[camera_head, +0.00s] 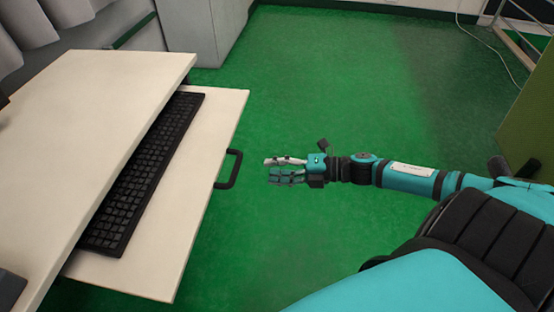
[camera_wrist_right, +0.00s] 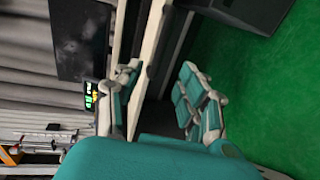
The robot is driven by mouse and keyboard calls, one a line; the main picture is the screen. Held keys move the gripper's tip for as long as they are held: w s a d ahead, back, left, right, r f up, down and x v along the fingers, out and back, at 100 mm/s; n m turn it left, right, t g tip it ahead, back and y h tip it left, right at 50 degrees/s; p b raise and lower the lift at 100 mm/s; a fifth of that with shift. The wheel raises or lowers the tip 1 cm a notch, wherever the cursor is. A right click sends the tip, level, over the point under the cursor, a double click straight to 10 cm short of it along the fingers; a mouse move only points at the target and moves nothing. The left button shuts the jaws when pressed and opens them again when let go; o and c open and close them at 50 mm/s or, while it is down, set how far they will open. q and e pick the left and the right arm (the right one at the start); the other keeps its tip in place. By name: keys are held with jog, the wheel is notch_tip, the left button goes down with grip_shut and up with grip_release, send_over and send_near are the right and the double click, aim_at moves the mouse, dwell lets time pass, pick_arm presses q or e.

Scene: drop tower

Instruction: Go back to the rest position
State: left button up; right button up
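My right gripper (camera_head: 270,168) is in the middle of the head view, to the right of the desk's pulled-out tray and apart from it. Its arm comes in from the right. In the right wrist view the two fingers (camera_wrist_right: 160,90) stand apart with nothing between them, so the gripper is open and empty. My left gripper is not in the head view.
A white desk (camera_head: 100,90) fills the left, with a keyboard tray (camera_head: 222,112) pulled out under it. A black keyboard (camera_head: 150,170) lies on the tray. A black handle (camera_head: 232,170) sticks out from the tray's edge near my right fingertips. Green floor (camera_head: 330,80) is clear beyond.

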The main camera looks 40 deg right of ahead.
dwell(0.6)
